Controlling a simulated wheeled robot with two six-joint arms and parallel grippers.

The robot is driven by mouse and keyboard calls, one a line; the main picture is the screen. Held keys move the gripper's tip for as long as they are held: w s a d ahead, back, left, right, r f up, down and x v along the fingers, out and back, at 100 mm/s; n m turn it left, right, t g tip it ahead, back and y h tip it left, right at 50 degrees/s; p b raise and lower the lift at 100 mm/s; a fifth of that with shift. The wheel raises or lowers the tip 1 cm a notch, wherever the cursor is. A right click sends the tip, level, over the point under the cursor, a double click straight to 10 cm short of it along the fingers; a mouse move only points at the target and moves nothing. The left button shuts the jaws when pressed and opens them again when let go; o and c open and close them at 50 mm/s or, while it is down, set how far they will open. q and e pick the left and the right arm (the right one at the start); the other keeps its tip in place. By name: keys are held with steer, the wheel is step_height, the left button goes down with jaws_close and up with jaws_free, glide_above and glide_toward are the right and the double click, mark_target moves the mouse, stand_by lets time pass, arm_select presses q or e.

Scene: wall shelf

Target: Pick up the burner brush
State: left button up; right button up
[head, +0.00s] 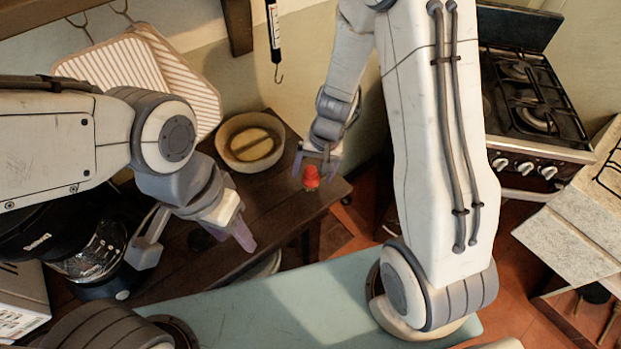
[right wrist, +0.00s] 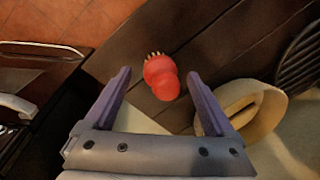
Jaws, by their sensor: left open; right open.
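The burner brush (head: 311,178) is a small red knobbed brush with pale bristles, near the right end of the dark wooden table. In the right wrist view the brush (right wrist: 161,77) lies ahead of and between the open fingers, with its bristles pointing away. My right gripper (head: 318,166) is open and empty right by the brush; it also shows in the right wrist view (right wrist: 160,105). I cannot tell whether a finger touches it. My left gripper (head: 200,240) is open and empty, over the table's left part, well away from the brush.
A round beige bowl (head: 250,140) with something tan inside stands on the table (head: 283,215), left of the brush. A black coffee maker (head: 95,250) is at the left. Ribbed white boards (head: 150,70) lean on the wall. A stove (head: 535,110) stands at the right.

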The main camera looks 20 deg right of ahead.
jaws_close()
